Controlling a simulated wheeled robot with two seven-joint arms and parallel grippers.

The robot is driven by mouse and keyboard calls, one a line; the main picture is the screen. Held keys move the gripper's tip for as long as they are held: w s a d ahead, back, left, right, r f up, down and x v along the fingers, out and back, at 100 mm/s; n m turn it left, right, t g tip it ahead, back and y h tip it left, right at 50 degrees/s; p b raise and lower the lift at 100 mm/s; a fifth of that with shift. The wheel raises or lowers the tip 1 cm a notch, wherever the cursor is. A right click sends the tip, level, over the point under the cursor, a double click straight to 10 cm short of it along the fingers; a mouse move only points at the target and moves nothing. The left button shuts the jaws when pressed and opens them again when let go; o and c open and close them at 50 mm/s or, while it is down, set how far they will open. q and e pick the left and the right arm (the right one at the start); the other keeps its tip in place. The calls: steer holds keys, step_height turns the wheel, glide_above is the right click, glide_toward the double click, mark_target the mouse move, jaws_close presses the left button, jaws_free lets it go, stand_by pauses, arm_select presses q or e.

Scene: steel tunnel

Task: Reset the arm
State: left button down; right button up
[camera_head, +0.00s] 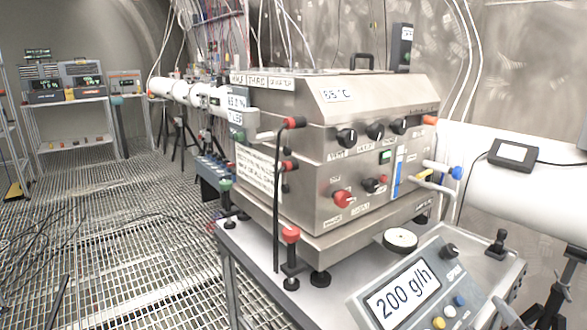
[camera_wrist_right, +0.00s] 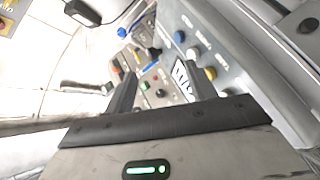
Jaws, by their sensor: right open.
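My right gripper (camera_wrist_right: 160,70) shows in the right wrist view, its two dark fingers apart with nothing held between them. Beyond the fingers are the control panel of the steel machine and a grey console (camera_wrist_right: 240,70) with blue, white and yellow buttons. No gripper can be made out in the head view. My left gripper is in neither view.
A white pipe (camera_head: 495,185) runs to the right of the machine, with a small grey display box (camera_head: 512,154) on it. A shelf (camera_head: 75,122) with instruments stands at the far left. The grating floor (camera_head: 120,220) on the left is mostly open, with loose cables.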

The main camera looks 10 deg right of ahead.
steer(key=s+a+f+m+g+y, duration=0.5)
steer(key=s+a+f+m+g, duration=0.2)
steer(key=s+a+f+g, duration=0.8)
steer(key=w+a+f+t+y, duration=0.3)
steer(key=a+t, duration=0.4)
steer(key=t, duration=0.3)
steer(key=shift+w+a+f, duration=0.2)
steer(key=shift+w+a, duration=0.15)
steer(key=shift+w, duration=0.25)
stand_by(4.9)
